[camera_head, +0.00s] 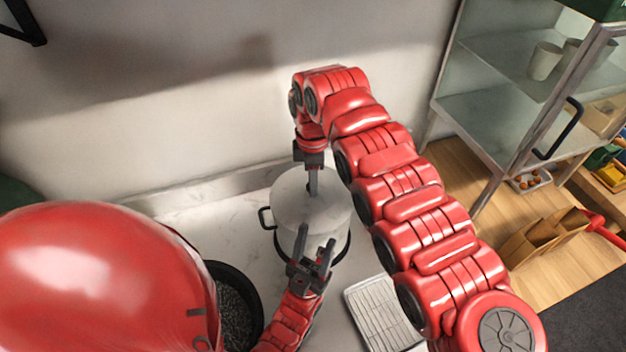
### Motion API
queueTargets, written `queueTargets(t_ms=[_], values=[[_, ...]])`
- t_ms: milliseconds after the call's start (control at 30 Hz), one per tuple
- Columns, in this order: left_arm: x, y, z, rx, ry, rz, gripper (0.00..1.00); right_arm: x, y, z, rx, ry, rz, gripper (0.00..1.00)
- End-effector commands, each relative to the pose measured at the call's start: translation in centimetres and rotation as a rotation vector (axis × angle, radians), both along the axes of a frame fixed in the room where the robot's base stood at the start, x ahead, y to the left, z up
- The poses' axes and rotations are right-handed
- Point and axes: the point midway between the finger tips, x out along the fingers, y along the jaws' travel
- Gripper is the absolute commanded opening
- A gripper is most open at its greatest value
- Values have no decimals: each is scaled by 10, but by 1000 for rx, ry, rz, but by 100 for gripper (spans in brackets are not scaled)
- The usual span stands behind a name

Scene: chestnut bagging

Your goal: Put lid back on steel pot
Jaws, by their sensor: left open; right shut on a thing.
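The steel pot (283,236) stands on the light counter below the wall, with a dark handle at its left side. A round grey lid (290,202) is over the pot's top. I cannot tell if it rests fully on the rim or sits slightly above. My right gripper (312,192) points straight down and is shut on the lid's knob, which the fingers mostly hide. My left gripper (316,236) is open and empty in front of the pot, its fingers pointing up toward it. The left gripper hides part of the pot's front side.
A dark pan (246,290) with dark grainy contents stands left of my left forearm. A ridged metal tray (378,312) lies right of the pot. A glass cabinet (500,100), a wooden divided box (535,240) and a small chestnut tray (530,181) are at the right.

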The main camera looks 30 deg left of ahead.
Motion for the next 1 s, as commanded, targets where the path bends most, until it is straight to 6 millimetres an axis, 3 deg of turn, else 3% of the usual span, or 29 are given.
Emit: queueTargets(t_ms=[900, 933, 1000], values=[[0, 0, -4, 0, 0, 0, 50, 0, 0, 0, 1, -1, 0, 0], [0, 0, -4, 0, 0, 0, 50, 0, 0, 0, 1, -1, 0, 35], [0, 0, -4, 0, 0, 0, 50, 0, 0, 0, 1, -1, 0, 47]])
